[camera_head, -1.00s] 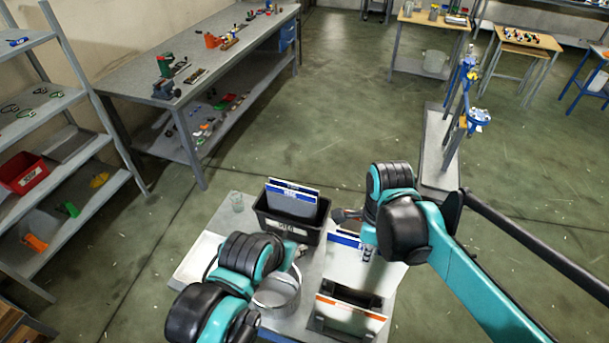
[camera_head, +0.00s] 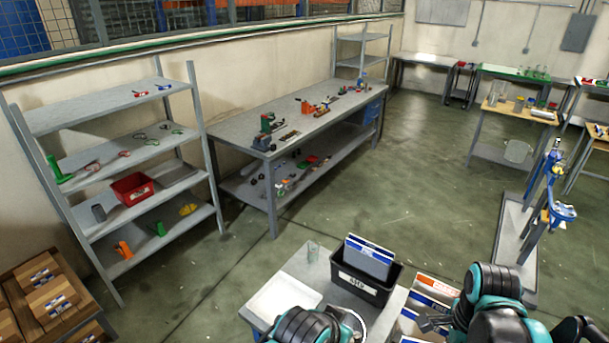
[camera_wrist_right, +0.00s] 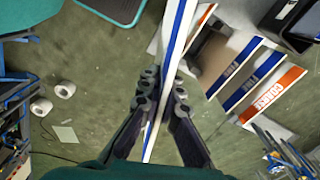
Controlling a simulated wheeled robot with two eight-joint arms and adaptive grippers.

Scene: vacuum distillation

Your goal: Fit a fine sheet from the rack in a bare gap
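In the right wrist view my right gripper (camera_wrist_right: 162,92) is shut on a white sheet with a blue stripe (camera_wrist_right: 174,40); its label is not readable. Beside it to the right, apart from the fingers, stand sheets with blue FINE labels (camera_wrist_right: 240,72) and one with an orange COARSE label (camera_wrist_right: 272,95). A dark gap (camera_wrist_right: 212,60) shows between an orange-edged sheet and the blue-labelled ones. In the head view my right gripper (camera_head: 432,322) is beside orange- and blue-striped sheets (camera_head: 430,299). A black bin (camera_head: 365,289) holds blue-labelled sheets (camera_head: 370,256).
Shelves (camera_head: 140,143) and a long workbench (camera_head: 300,113) stand beyond open floor.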

